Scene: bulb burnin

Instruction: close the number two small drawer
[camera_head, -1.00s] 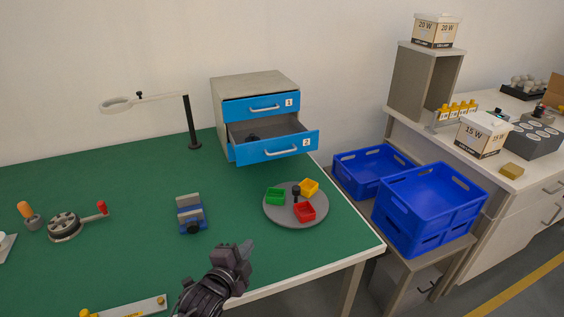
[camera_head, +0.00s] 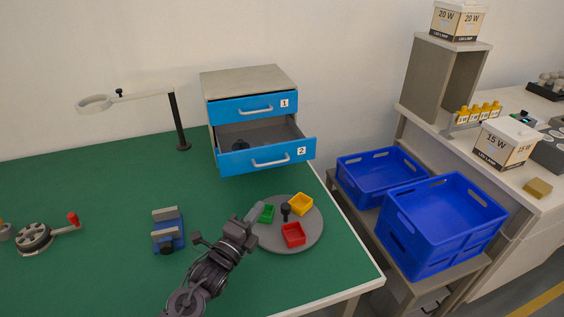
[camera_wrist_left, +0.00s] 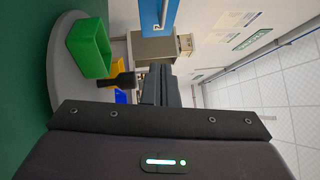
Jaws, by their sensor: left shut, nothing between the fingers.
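A small two-drawer cabinet (camera_head: 246,83) stands at the back of the green table. Its lower drawer, number two (camera_head: 236,162), has a blue front with a silver handle and is pulled out; a dark object lies inside it. The number one drawer (camera_head: 229,110) above is shut. My left gripper (camera_head: 254,215) is shut and empty, in front of the drawer and below it in the picture, over the left edge of the round grey tray. Its fingers (camera_wrist_left: 160,85) also show in the left wrist view, with a blue strip beyond them. My right gripper is not in view.
The round grey tray (camera_head: 312,236) holds green, yellow and red bins and a black knob. A blue-grey fixture (camera_head: 168,238) is left of my gripper. A lamp (camera_head: 180,125) stands left of the cabinet. Blue crates (camera_head: 445,222) stand right of the table.

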